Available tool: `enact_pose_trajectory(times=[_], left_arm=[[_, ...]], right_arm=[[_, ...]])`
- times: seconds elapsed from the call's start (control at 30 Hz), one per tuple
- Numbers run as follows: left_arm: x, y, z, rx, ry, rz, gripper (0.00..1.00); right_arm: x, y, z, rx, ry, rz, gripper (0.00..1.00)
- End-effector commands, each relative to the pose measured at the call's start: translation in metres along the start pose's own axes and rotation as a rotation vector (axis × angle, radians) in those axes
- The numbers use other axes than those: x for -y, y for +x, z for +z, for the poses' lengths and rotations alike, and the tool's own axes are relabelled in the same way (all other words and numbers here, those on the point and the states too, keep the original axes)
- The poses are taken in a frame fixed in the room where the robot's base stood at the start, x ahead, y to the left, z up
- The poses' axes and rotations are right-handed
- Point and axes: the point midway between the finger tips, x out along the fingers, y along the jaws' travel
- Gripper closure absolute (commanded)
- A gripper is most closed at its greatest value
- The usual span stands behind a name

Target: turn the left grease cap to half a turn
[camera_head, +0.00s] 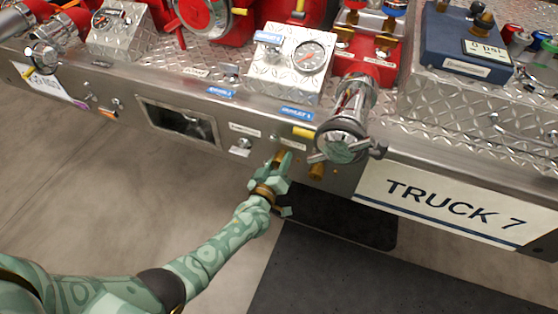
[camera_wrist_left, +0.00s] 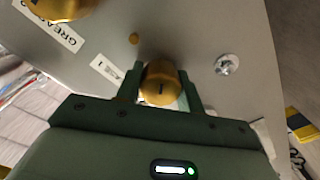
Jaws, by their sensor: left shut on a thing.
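The left grease cap (camera_head: 279,155) is a brass knob on the front face of the steel bumper. My left gripper (camera_head: 284,162) reaches up to it, fingers on either side. In the left wrist view, the brass cap (camera_wrist_left: 161,84) sits between the two green fingers (camera_wrist_left: 160,90), which are shut on it. A short dark mark shows on the cap's face. The second brass grease cap (camera_head: 316,172) is just to the right in the head view; it also shows at the top left corner of the wrist view (camera_wrist_left: 60,8). My right gripper is not in view.
A capped chrome outlet (camera_head: 343,140) juts out above and right of the caps. A TRUCK 7 plate (camera_head: 455,205) is farther right. In the wrist view, a small brass dot (camera_wrist_left: 134,38) and a screw (camera_wrist_left: 227,64) are near the held cap. Open floor (camera_head: 120,205) lies below the bumper.

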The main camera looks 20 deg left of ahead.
Motion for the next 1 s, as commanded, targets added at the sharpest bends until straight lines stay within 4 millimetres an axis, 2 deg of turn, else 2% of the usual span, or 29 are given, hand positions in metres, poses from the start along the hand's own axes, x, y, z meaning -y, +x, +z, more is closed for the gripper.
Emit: enact_pose_trajectory(times=[0.6,1.0], left_arm=[[0.0013,-0.0016,0.0034,-0.003,0.556,-0.003,0.85],[0.0018,-0.0016,0.0032,-0.006,0.76,-0.003,0.85]], right_arm=[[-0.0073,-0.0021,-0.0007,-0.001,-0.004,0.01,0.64],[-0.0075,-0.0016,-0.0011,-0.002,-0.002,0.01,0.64]])
